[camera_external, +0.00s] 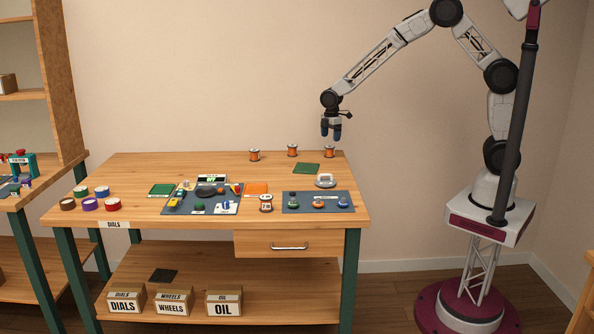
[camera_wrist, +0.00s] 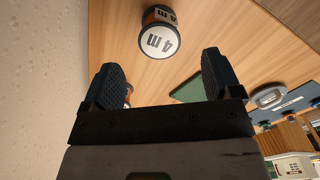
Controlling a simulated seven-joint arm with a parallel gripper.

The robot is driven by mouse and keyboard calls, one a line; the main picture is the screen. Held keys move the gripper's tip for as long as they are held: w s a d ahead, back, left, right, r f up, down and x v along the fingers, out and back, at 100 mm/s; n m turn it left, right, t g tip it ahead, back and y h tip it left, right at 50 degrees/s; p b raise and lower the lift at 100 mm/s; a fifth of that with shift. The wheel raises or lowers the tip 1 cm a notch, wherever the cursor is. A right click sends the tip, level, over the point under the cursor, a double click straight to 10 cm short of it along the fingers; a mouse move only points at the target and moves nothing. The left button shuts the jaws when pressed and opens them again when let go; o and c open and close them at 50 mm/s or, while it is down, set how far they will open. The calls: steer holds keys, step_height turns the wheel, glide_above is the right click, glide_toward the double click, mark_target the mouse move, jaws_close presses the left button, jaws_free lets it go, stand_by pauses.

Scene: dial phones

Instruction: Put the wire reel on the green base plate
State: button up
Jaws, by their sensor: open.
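Several wire reels with orange wire and pale ends stand on the wooden table: a left one (camera_external: 254,155), a middle one (camera_external: 292,150) and a right one (camera_external: 329,152) near the back edge. A reel marked "4 m" (camera_wrist: 160,40) shows ahead of the fingers in the wrist view. One green plate (camera_external: 306,168) lies in front of these reels and shows in the wrist view (camera_wrist: 188,89). Another green plate (camera_external: 161,190) lies further left. My gripper (camera_external: 331,136) is open and empty, above the table's back right, apart from the reels. It also shows in the wrist view (camera_wrist: 160,62).
Grey mats with small parts (camera_external: 317,201) lie toward the front, beside an orange plate (camera_external: 257,188). A grey-white oval object (camera_external: 325,181) and a dark-and-white spool (camera_external: 266,203) stand nearby. Colored tape rolls (camera_external: 90,204) are at the left. The table's back left is clear.

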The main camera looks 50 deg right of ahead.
mark_target(330, 147)
steer(key=shift+a+f, duration=0.15)
steer(key=shift+w+f, duration=0.1)
steer(key=shift+f, duration=1.15)
steer(key=shift+f, duration=2.6)
steer(key=c, duration=1.1)
